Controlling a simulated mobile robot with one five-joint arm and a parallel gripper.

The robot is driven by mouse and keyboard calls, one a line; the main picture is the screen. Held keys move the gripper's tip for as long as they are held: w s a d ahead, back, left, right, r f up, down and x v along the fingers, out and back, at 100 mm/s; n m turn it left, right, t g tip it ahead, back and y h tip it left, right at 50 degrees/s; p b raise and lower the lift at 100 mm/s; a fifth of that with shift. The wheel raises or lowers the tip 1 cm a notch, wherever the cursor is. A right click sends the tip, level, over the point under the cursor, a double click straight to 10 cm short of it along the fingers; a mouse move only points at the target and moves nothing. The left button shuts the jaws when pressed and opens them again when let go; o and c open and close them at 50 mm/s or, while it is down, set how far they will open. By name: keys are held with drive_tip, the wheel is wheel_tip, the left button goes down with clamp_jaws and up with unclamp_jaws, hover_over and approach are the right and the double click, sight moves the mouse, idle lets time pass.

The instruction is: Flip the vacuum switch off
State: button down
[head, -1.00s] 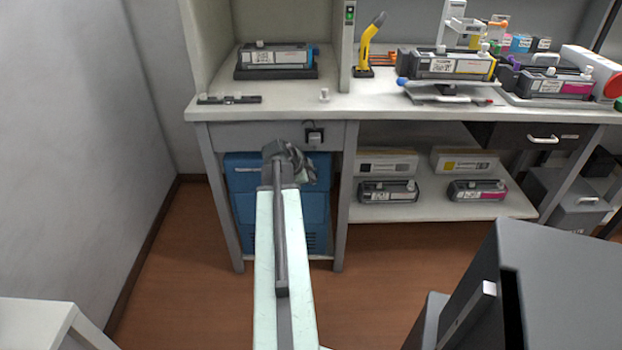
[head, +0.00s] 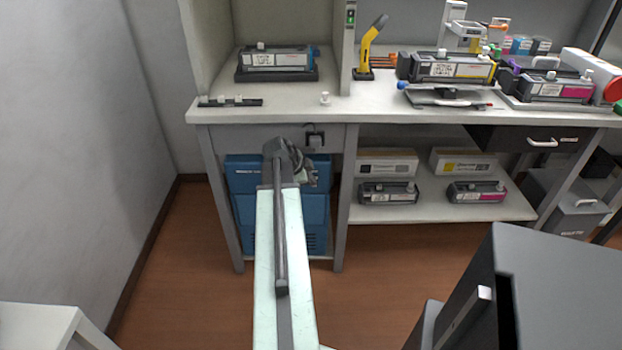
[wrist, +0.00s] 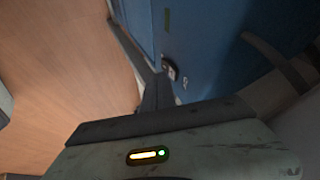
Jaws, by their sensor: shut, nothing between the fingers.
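A small dark switch box (head: 315,138) is mounted on the grey front apron of the bench, above the blue unit (head: 247,178). Whether its lever is up or down is too small to tell. My gripper (head: 308,178) is shut and empty, just below the switch box and in front of the blue unit. In the wrist view my gripper (wrist: 157,92) points toward a blue panel (wrist: 205,50). A small grey-and-dark fitting (wrist: 171,68) shows just beyond the fingertips; contact cannot be told.
The bench top (head: 290,100) overhangs my gripper. A bench leg (head: 343,215) stands close on the right, and a shelf (head: 430,209) with cartridges lies beyond it. A dark grey cabinet (head: 560,290) stands at front right. The wooden floor (head: 180,255) at left is clear.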

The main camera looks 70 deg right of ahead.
drive_tip(key=shift+w+d+r+h, duration=0.15)
drive_tip(key=shift+d+r, duration=0.2)
drive_tip(key=shift+d, duration=0.15)
drive_tip(key=shift+w+d+r+h, duration=0.15)
drive_tip(key=shift+d+r, duration=0.2)
drive_tip(key=shift+d, duration=0.1)
drive_tip(key=s+a, duration=0.2)
drive_tip(key=a, duration=0.3)
drive_tip(key=d+p+v, duration=0.1)
drive_tip(key=p+v, duration=0.7)
drive_tip(key=v, duration=0.1)
drive_tip(key=shift+w+a+r+y, duration=0.15)
drive_tip(key=shift+w+r+y, duration=0.2)
drive_tip(key=shift+r+y, duration=0.05)
